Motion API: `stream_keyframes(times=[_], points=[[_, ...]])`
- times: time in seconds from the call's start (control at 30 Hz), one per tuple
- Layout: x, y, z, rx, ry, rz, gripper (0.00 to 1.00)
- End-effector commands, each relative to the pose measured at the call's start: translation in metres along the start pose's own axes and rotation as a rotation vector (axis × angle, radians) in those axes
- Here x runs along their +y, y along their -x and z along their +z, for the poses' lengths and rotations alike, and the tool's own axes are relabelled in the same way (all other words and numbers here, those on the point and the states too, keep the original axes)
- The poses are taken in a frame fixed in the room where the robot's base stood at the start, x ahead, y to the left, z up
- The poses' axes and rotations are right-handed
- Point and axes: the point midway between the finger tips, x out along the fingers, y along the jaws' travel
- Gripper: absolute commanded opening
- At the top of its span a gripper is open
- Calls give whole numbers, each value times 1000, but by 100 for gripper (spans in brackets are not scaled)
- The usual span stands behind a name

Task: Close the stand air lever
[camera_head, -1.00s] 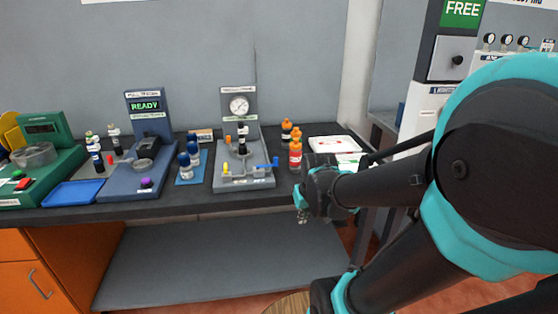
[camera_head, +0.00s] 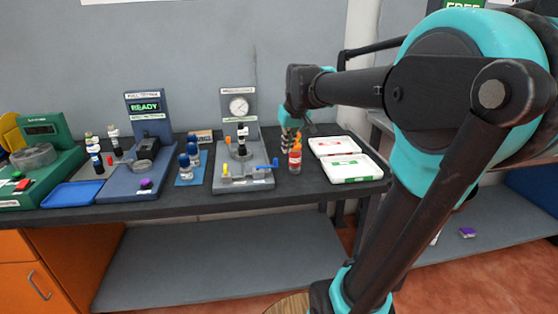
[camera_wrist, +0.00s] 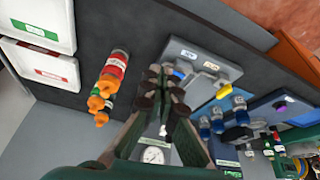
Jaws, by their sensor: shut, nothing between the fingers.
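The grey stand (camera_head: 226,184) has a round gauge (camera_head: 239,106) on its upright panel and a dark-topped bottle (camera_head: 241,140) at its middle. A blue lever (camera_head: 267,166) sits at the right of its base and a yellow lever (camera_head: 227,170) at the left. The lever labels are too small to read, so I cannot tell which is the air lever. My gripper (camera_head: 291,142) points down, right of the stand and close to the orange-capped bottles. In the wrist view my gripper (camera_wrist: 165,84) is shut and empty, near the stand's blue lever (camera_wrist: 178,73). It touches no lever that I can see.
Orange-capped bottles (camera_wrist: 110,80) stand beside my gripper, right of the stand. Two white boxes (camera_head: 348,168) lie further right. Blue-capped bottles (camera_head: 193,154) and a blue machine reading READY (camera_head: 145,106) are left of the stand. The bench's front strip is clear.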

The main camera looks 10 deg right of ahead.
Motion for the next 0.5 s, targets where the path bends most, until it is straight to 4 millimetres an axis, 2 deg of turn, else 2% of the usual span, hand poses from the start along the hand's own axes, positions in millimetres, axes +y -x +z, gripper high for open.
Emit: stream_keyframes(times=[0.17,0.27,0.5], points=[[0,-9,0,0,0,0,0],[0,-22,0,0,0,0,0],[0,-67,0,0,1,0,0]])
